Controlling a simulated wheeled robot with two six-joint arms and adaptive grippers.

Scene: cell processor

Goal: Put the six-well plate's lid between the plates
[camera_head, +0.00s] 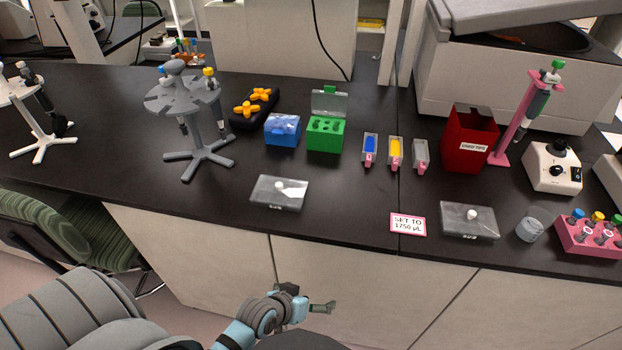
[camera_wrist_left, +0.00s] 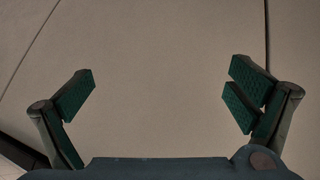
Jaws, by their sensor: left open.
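A flat clear plate with a white knob on top (camera_head: 280,193) lies near the bench's front edge, left of centre. A second similar plate with a white knob (camera_head: 468,220) lies near the front edge to the right. Each knob seems to belong to a lid covering its plate; the wells are too small to make out. My left gripper (camera_head: 312,297) is open and empty, in front of the bench and below its top. In the left wrist view its green-padded fingers (camera_wrist_left: 160,92) stand wide apart before the cabinet front. My right gripper is not in view.
A pink-edged sign (camera_head: 408,224) lies on the bench between the plates, nearer the right one. A grey cup (camera_head: 530,230) and pink rack (camera_head: 588,236) stand right of the right plate. Green box (camera_head: 326,132), blue box (camera_head: 283,130) and grey pipette carousel (camera_head: 198,155) stand behind.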

